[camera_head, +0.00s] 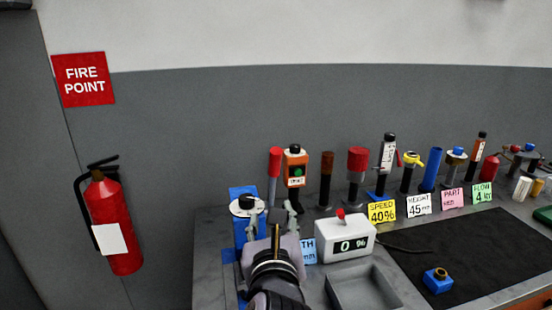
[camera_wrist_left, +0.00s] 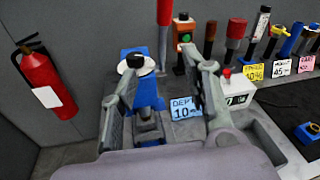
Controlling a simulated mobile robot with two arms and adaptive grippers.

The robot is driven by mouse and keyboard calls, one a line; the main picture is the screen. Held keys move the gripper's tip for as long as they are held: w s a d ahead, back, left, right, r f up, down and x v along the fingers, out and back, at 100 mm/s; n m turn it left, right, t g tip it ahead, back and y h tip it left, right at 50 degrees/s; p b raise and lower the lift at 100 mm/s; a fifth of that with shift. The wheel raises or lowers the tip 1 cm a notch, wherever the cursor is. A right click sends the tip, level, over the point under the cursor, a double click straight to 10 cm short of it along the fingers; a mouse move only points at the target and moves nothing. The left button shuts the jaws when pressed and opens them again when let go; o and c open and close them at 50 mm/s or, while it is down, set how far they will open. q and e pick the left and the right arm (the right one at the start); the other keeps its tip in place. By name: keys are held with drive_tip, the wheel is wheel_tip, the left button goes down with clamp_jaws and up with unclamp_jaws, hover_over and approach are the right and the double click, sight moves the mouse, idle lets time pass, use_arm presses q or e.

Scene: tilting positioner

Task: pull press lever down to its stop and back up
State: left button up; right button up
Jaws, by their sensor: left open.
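An upright lever with a red grip (camera_head: 275,162) on a grey rod stands at the back of the bench, left of an orange box with a green button. Its red grip (camera_wrist_left: 164,12) is at the top edge of the left wrist view; I cannot tell for sure that it is the press lever. My left gripper (camera_head: 270,212) is open and empty, in front of the lever and apart from it. Its two fingers (camera_wrist_left: 166,75) are spread wide in the left wrist view. A blue device with a white dial (camera_head: 246,207) stands just left of the gripper. My right gripper is not in view.
A white display box (camera_head: 345,240) reading 0 % with a red knob stands right of my gripper, behind a grey tray (camera_head: 362,290). Several handles and labelled cards line the bench's back. A dark mat (camera_head: 470,250) holds a blue block (camera_head: 437,281). A fire extinguisher (camera_head: 110,220) hangs left.

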sight(276, 162)
use_arm(q)
wheel_tip(276, 162, up, 5)
drive_tip(key=d+m+t, duration=0.1)
drive_tip(key=m, duration=0.2)
drive_tip(key=w+p, duration=0.1)
drive_tip(key=w, duration=0.4)
drive_tip(key=w+a+p, duration=0.1)
drive_tip(key=w, duration=0.5)
drive_tip(key=w+a+p, duration=0.1)
drive_tip(key=w, duration=0.4)
drive_tip(key=shift+w+f+p, duration=0.15)
drive_tip(key=shift+w+p, duration=0.15)
drive_tip(key=shift+w, duration=0.1)
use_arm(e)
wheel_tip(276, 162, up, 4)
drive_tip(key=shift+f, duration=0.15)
use_arm(q)
drive_tip(key=shift+c, duration=0.6)
clamp_jaws()
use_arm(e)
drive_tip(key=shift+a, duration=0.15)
